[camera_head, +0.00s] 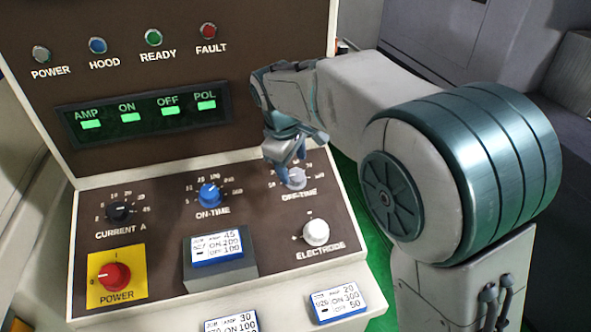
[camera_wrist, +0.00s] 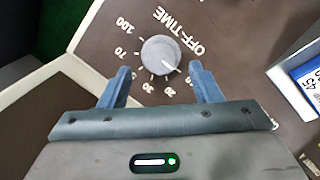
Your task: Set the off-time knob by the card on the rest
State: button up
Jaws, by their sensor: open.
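The off-time knob (camera_head: 296,179) is a grey-white round knob at the panel's upper right. In the wrist view the knob (camera_wrist: 158,54) lies between and just beyond my fingertips, its pointer line toward the lower right, away from the 100 mark. Whether the fingers touch it I cannot tell. My gripper (camera_head: 288,153) is open above the knob, pointing down; its fingers straddle the dial in the wrist view (camera_wrist: 160,74). The card (camera_head: 216,246) on the rest (camera_head: 232,276) reads AMP 45, ON 200, OFF 100.
Nearby are the blue on-time knob (camera_head: 209,194), black current knob (camera_head: 120,211), white electrode knob (camera_head: 316,232) and red power knob (camera_head: 114,276). Two other cards, one left (camera_head: 231,322) and one right (camera_head: 335,303), lie on the front ledge. The display (camera_head: 145,113) stands behind.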

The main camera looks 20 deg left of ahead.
aim_at(295, 174)
jog(key=shift+x, duration=1.85)
jog(key=shift+s, duration=0.1)
jog(key=c, duration=1)
jog(key=shift+d, duration=0.1)
